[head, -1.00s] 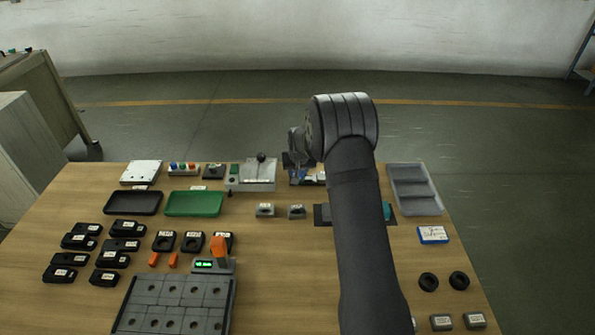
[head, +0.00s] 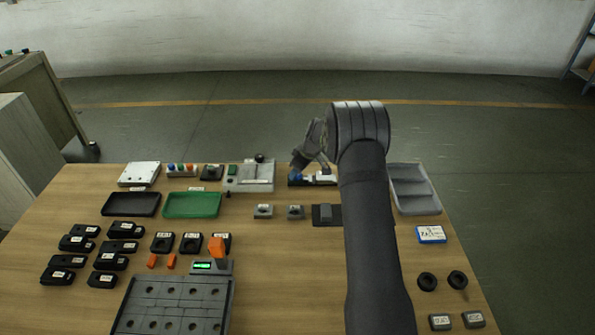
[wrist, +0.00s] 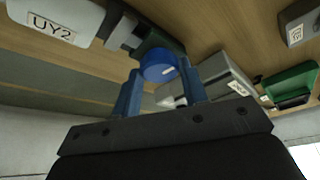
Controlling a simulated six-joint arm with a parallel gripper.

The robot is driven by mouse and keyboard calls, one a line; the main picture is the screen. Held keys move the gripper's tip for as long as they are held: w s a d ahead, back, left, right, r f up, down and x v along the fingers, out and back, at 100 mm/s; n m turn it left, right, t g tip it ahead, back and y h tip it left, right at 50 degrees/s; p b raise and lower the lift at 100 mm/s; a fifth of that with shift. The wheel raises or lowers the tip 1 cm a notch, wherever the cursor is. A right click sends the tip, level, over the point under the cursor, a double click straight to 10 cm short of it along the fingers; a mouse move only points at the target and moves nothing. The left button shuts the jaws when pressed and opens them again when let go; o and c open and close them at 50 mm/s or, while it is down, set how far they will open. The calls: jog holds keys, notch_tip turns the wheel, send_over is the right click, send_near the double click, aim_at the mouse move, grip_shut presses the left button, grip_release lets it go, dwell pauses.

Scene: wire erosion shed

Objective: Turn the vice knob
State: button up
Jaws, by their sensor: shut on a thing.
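The vice (head: 321,179) stands at the back of the table, right of centre, partly hidden by my arm. Its round blue knob (head: 296,177) is at its left end. In the wrist view the blue knob (wrist: 158,66), with a small pale mark on its face, sits between my two blue fingers. My gripper (wrist: 160,80) is shut on it. The vice body shows at upper left there, with a label reading UY2 (wrist: 52,28). In the head view my gripper (head: 298,166) reaches down to the knob from above, tilted.
A grey panel with a black-knobbed lever (head: 250,178) stands left of the vice. A grey compartment tray (head: 414,190) is to the right. Small labelled blocks (head: 264,211) and a dark plate (head: 326,215) lie in front. A green tray (head: 192,205) is further left.

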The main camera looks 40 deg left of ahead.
jog(key=shift+n+g, duration=0.3)
jog(key=shift+n, duration=0.3)
jog(key=o, duration=1)
jog(key=shift+c, duration=0.2)
jog(key=shift+w, duration=0.1)
jog(key=v, duration=1.7)
jog(key=shift+a+r, duration=0.15)
jog(key=shift+r, duration=0.15)
jog(key=shift+f, duration=0.1)
jog(key=x, duration=1.7)
jog(key=shift+f, duration=0.2)
